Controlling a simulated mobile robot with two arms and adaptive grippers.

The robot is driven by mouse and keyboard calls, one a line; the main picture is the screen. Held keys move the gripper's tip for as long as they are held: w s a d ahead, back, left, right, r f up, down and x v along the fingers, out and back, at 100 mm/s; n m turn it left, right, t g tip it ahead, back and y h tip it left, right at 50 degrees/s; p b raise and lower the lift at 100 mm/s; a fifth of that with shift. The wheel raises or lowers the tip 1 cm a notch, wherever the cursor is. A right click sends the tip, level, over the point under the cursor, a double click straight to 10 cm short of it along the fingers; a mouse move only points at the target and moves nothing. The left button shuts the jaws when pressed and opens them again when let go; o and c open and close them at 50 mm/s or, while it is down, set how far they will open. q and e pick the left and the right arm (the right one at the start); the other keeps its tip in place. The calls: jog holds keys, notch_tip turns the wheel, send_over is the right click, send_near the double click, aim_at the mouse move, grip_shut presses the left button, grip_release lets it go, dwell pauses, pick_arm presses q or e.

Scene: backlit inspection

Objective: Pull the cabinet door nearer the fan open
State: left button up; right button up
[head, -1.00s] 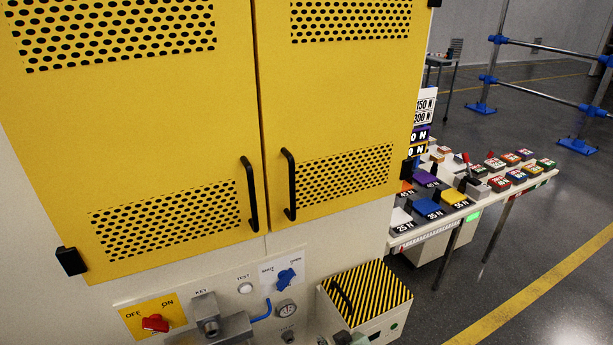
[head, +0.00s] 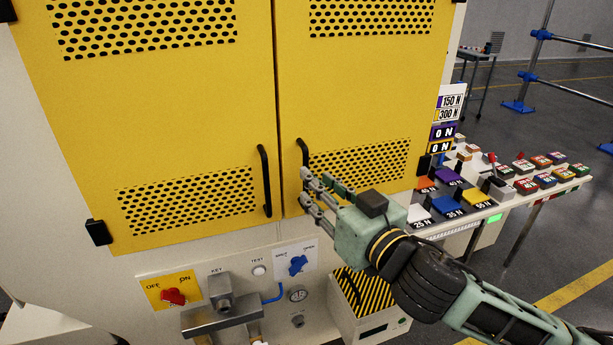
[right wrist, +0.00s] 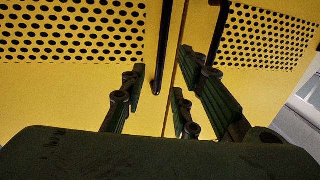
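The yellow cabinet has a left door (head: 170,120) and a right door (head: 350,90), both shut, with a thin seam between them. The left door has a black bar handle (head: 265,180); it also shows in the right wrist view (right wrist: 164,50). The right door's black handle (head: 303,153) has its lower part hidden behind my right gripper (head: 306,187). It also shows in the right wrist view (right wrist: 218,30), beside the right-hand finger. My right gripper is open, its fingers pointing at the doors; contact with the handle cannot be told. No fan is visible. My left gripper is out of view.
Below the doors are a red switch (head: 173,296), a blue switch (head: 298,265), a gauge (head: 298,295) and a metal key block (head: 222,310). A striped box (head: 365,300) stands below my right arm. A table (head: 470,220) with coloured weight blocks stands at right.

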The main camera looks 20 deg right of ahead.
jog(key=p+x, duration=0.2)
jog(key=x, duration=0.3)
jog(key=shift+w+a, duration=0.1)
jog(key=shift+w, duration=0.3)
grip_shut()
